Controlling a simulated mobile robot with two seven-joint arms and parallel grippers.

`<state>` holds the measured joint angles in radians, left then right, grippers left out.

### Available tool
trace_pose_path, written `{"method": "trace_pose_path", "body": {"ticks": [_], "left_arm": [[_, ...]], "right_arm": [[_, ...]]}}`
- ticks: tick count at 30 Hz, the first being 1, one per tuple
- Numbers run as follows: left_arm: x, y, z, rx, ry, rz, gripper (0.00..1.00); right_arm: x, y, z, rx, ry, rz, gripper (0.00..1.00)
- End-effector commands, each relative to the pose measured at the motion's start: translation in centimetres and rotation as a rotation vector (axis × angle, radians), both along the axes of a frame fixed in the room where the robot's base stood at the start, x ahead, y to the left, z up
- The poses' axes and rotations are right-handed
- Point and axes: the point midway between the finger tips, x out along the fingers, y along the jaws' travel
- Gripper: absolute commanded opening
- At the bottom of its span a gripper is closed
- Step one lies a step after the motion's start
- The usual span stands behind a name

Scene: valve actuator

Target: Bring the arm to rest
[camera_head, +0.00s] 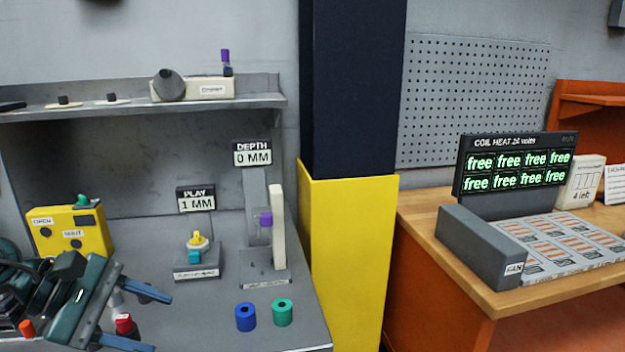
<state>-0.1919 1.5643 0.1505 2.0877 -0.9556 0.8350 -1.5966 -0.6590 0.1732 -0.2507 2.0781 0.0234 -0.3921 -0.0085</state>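My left arm comes in at the lower left. Its gripper (162,323) points right, low over the front of the grey bench (215,335). The two blue fingers are spread apart. A small red-topped piece (124,324) shows between the fingers near the palm; I cannot tell whether it touches them. My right arm and gripper are out of view.
A yellow OPEN/SHUT box (70,232) stands behind my gripper. A PLAY 1 MM stand (198,262), a DEPTH 0 MM gauge (278,230), and blue (245,317) and green (282,312) rings are to the right. A yellow-and-black pillar (348,260) separates the wooden table (440,262).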

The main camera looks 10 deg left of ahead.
Motion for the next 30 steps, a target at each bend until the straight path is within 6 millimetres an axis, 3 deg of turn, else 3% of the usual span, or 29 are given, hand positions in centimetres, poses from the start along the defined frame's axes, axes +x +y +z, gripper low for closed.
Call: {"method": "trace_pose_path", "body": {"ticks": [3, 8, 13, 17, 18, 21, 24, 30], "left_arm": [[0.5, -1.9, -2.3, -0.459, 0.258, 0.285, 0.53], [1.3, -2.5, -5.9, -1.057, 0.688, 0.67, 0.53], [0.7, -2.4, -12.3, -1.67, 1.219, 1.061, 0.53], [-1.5, -3.7, -18.7, -2.119, 1.659, 1.343, 0.53], [-2.5, -4.4, -20.6, 2.153, -1.717, -1.362, 0.53], [-5.3, -7.0, -24.7, 1.815, -1.508, -1.144, 0.53], [-7.7, -9.8, -27.4, 1.559, -1.338, -0.981, 0.53], [-10.2, -13.0, -29.4, 1.323, -1.174, -0.833, 0.53]], "right_arm": [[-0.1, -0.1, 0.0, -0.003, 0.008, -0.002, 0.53], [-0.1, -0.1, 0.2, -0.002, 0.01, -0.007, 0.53], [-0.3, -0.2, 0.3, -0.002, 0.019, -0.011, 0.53], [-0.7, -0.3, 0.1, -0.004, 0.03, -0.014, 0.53], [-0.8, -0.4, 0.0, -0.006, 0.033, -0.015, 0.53], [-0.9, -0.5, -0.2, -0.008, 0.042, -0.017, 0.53], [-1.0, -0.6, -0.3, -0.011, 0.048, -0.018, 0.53], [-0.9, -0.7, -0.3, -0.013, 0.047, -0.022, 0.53]]}}
